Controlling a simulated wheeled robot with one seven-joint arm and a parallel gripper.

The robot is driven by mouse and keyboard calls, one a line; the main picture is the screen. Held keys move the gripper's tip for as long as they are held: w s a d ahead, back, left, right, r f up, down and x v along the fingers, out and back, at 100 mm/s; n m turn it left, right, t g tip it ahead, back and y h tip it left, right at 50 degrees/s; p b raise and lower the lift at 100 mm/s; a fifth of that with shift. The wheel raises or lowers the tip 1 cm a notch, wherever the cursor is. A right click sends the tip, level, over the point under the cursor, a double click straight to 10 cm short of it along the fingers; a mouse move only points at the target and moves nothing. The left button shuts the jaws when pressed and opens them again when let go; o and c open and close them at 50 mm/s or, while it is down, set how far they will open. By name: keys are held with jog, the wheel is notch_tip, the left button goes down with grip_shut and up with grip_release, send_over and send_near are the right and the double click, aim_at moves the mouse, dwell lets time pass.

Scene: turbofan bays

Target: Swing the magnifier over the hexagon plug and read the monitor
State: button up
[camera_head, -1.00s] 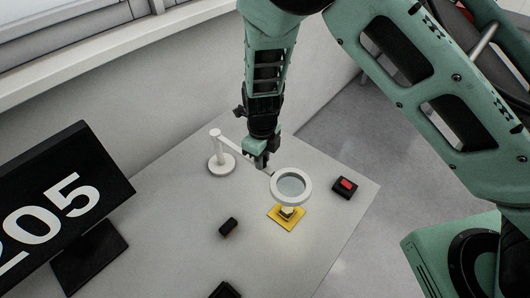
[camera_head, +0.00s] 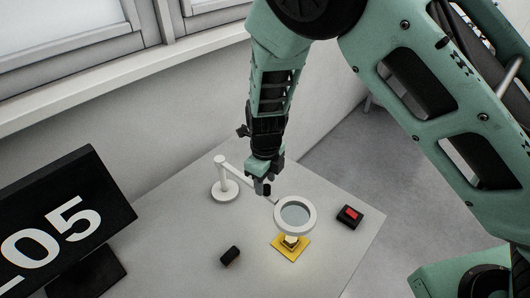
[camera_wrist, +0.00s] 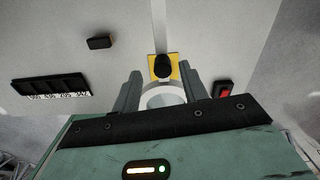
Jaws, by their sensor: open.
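The magnifier is a white ring lens (camera_head: 295,214) on a thin arm from a white post (camera_head: 225,190). In the head view the ring appears just above a yellow pad (camera_head: 291,250) with a small pale piece on it, partly hidden; I cannot tell its shape. My gripper (camera_head: 263,187) is open, pointing down beside the magnifier arm, left of the ring. In the wrist view the ring (camera_wrist: 163,97) and a black knob (camera_wrist: 163,67) show between my spread fingers, with the yellow pad (camera_wrist: 176,62) behind. The monitor (camera_head: 60,220) shows large white characters ending in "05"; the first is cut off.
A black box with a red top (camera_head: 349,215) stands right of the ring. A small dark block (camera_head: 229,256) lies left of the pad. A dark rack with a number label (camera_wrist: 50,85) shows in the wrist view. The table's right edge drops to the floor.

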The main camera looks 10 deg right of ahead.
notch_tip(320, 180, up, 15)
jog(key=b, duration=0.2)
jog(key=shift+s+f, duration=0.1)
dwell(0.4)
jog(key=s+d+f+n+b, duration=0.2)
jog(key=s+d+n+b, duration=0.1)
jog(key=s+n, duration=0.9)
jog(key=s+d+f+n+b, duration=0.1)
jog(key=s+d+n+b, duration=0.2)
jog(key=s+n, duration=0.9)
jog(key=n+b, duration=0.1)
jog(key=n, duration=0.9)
jog(key=shift+s+d+f+y, duration=0.15)
jog(key=shift+d+f+y, duration=0.1)
jog(key=shift+f+y, duration=0.1)
